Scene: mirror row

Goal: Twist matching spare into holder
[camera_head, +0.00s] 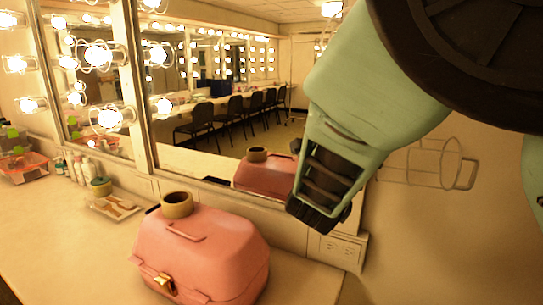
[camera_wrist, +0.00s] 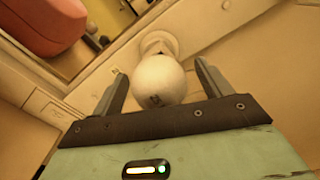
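In the wrist view a round, unlit white bulb (camera_wrist: 160,82) with a small dark mark sits in front of a pale round holder (camera_wrist: 158,43) on the mirror's frame. Whether it is seated in the holder cannot be told. My gripper (camera_wrist: 160,68) has one finger on each side of the bulb, with a narrow gap on both sides, so it looks open around it. The near part of the bulb is hidden behind my gripper's dark bar. In the head view my wrist (camera_head: 330,185) reaches the mirror's right edge, and my arm hides the bulb and holder.
A wire cage (camera_head: 440,165) sticks out right of my wrist. A pink case (camera_head: 205,255) with a tan roll (camera_head: 177,204) on top stands on the counter. Lit caged bulbs (camera_head: 108,117) line the mirror frames. A tray (camera_head: 115,206), bottles and an orange basket (camera_head: 22,168) are left.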

